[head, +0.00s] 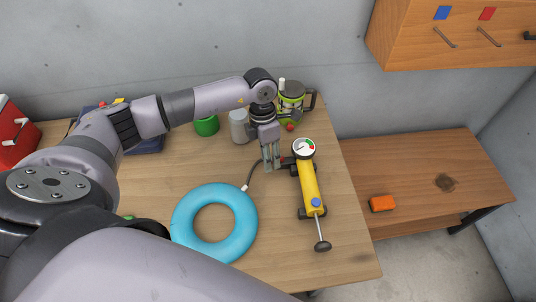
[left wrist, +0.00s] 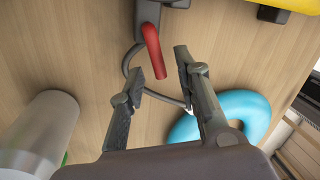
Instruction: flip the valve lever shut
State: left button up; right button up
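The yellow pump (head: 308,185) lies on the wooden workbench, with a round gauge (head: 304,148) at its far end and a T-handle at its near end. The red valve lever (left wrist: 153,52) sticks out from a dark fitting on the pump's side in the left wrist view. In the head view the lever is mostly hidden by my gripper. My left gripper (left wrist: 160,70) is open, its two fingers on either side of the lever's free end; I cannot tell if either touches it. My right gripper is not in view.
A blue ring (head: 247,222) lies left of the pump, joined to a dark hose (left wrist: 128,62). A grey can (head: 239,128), a green can (head: 206,126) and a lantern-like jar (head: 292,93) stand behind. An orange block (head: 382,204) lies on the lower bench at right.

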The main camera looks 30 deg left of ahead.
pick_arm(q)
grip_shut()
dwell(0.3)
dwell(0.5)
jog(key=n, duration=0.1)
jog(key=d+n, duration=0.1)
jog(key=shift+s+n, duration=0.35)
jog(key=shift+n, duration=0.05)
jog(key=n, duration=0.1)
jog(key=d+n, duration=0.1)
jog(key=n, duration=0.1)
jog(key=n+t, duration=0.1)
jog(key=shift+s+d+n, duration=0.25)
jog(key=shift+d+n, duration=0.05)
jog(key=n, duration=0.1)
jog(key=d+n+t, duration=0.1)
jog(key=n, duration=0.1)
jog(key=shift+d, duration=0.15)
jog(key=shift+w+d+n+b, duration=0.2)
jog(key=shift+d+n, duration=0.1)
jog(key=shift+n, duration=0.65)
jog(key=shift+w+d+n+b, duration=0.15)
jog(key=shift+d+n, duration=0.1)
jog(key=shift+n, duration=0.7)
jog(key=shift+t, duration=0.3)
